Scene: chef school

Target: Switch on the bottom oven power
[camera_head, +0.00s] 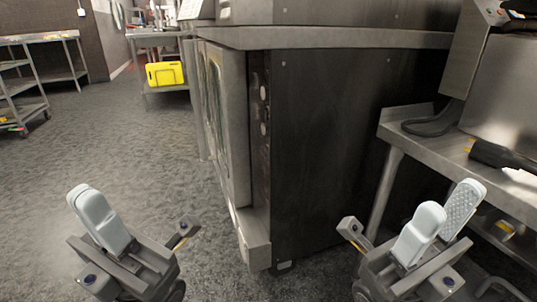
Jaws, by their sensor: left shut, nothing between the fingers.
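The bottom oven (340,150) stands in the middle, its dark side panel facing me and its front turned to the left. Its door (228,115) is seen at a steep angle and looks shut. A narrow control strip (261,120) with several round knobs runs down the front beside the door; I cannot tell which one is the power switch or how it is set. My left gripper (88,205) is shut and empty, over the floor to the left of the oven. My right gripper (443,215) is open and empty, to the right of the oven near the steel table. Neither touches the oven.
A steel table (410,122) with dark items on it stands close at the right. An upper unit (340,12) sits on top of the oven. A yellow case (165,74) lies on a far cart, and a shelf rack (25,80) is at far left. The floor (120,140) left of the oven is clear.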

